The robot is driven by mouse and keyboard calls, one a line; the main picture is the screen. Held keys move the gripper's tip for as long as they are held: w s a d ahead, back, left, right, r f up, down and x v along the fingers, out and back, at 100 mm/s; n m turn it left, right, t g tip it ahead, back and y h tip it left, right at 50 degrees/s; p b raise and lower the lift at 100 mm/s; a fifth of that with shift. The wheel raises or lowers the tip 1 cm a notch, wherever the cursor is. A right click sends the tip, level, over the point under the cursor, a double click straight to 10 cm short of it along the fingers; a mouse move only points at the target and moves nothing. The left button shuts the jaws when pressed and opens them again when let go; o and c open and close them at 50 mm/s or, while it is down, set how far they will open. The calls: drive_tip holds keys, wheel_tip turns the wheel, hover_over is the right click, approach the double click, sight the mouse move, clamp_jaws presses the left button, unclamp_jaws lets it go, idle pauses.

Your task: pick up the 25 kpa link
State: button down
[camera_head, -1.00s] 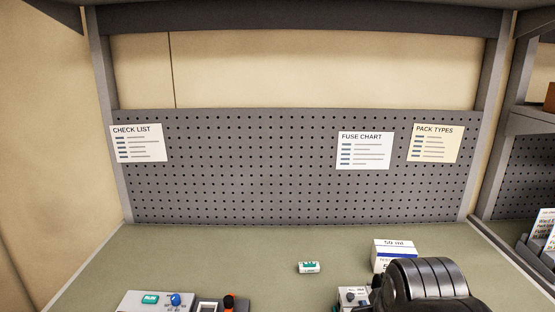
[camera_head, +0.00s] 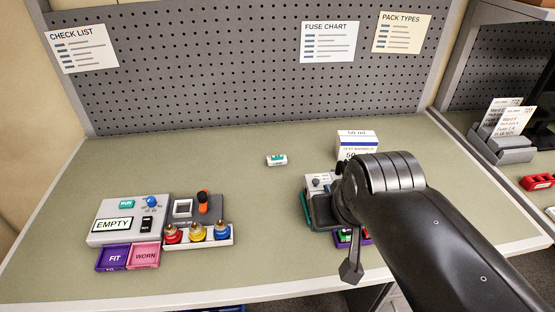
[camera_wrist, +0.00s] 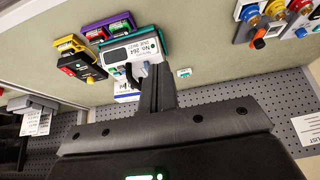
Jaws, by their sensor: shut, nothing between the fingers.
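I cannot read a 25 kPa marking on anything in view. A small white and green piece (camera_head: 276,160) lies alone on the bench; it also shows in the wrist view (camera_wrist: 184,73), its print too small to read. A purple tray (camera_head: 367,239) holds small coloured pieces, partly hidden by my arm. In the wrist view these are a green piece (camera_wrist: 119,26) and a red piece (camera_wrist: 95,34), lettering unreadable. My gripper (camera_wrist: 157,68) is shut and empty, in front of the labelled grey pump (camera_wrist: 135,51); in the head view my arm hides it.
A white 50 ml box (camera_head: 357,146) stands behind the pump. At left are a grey unit with an EMPTY label (camera_head: 112,224), FIT (camera_head: 114,257) and WORN (camera_head: 145,254) trays, and a rack of red, yellow and blue fittings (camera_head: 198,241).

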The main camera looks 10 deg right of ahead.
drive_tip(key=c, duration=2.2)
unclamp_jaws()
drive_tip(key=shift+c, duration=1.4)
unclamp_jaws()
drive_tip(key=w+r+g, duration=0.1)
drive_tip(key=w+r, duration=0.3)
drive_tip(key=w, duration=0.6)
drive_tip(key=g, duration=0.5)
hover_over(278, 157)
wheel_tip(278, 157, down, 14)
wheel_tip(278, 157, down, 11)
drive_tip(key=shift+r, duration=0.15)
